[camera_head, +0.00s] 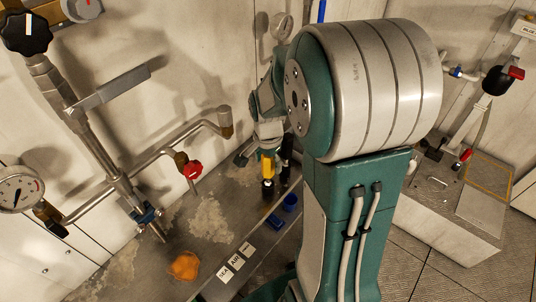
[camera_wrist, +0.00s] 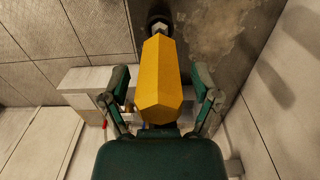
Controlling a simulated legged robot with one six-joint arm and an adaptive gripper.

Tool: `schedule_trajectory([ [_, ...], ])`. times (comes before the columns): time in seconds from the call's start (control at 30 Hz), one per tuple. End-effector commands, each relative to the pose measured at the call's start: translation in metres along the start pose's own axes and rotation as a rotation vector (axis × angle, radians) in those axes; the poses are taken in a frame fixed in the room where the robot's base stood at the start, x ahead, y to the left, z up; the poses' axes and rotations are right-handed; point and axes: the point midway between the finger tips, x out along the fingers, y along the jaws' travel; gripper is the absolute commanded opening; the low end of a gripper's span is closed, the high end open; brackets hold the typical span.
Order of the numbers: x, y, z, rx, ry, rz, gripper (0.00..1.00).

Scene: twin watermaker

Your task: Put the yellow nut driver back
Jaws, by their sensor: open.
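The yellow nut driver (camera_head: 268,168) stands roughly upright above the grey bench ledge in the head view, with a black part below its yellow handle. In the wrist view its faceted yellow handle (camera_wrist: 161,78) fills the middle, its near end towards my palm and a dark round part at its far end. My gripper (camera_wrist: 162,98) is open, one finger on each side of the handle, with visible gaps.
Pipes with a red valve handle (camera_head: 193,170) run along the wall at left.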

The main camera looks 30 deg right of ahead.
Motion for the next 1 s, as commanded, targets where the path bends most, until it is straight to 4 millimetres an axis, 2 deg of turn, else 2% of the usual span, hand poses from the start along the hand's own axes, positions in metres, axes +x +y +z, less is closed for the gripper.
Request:
schedule_trajectory([
  [0.17,-0.027,-0.001,-0.001,0.000,0.004,-0.005,0.79],
  [0.5,-0.096,-0.001,0.000,0.000,0.003,-0.005,0.79],
  [0.77,-0.118,0.000,0.001,-0.009,0.004,-0.005,0.79],
  [0.87,-0.126,0.003,0.011,-0.069,0.019,-0.026,0.79],
  [1.0,-0.144,0.014,0.041,-0.281,0.079,-0.093,0.79],
])
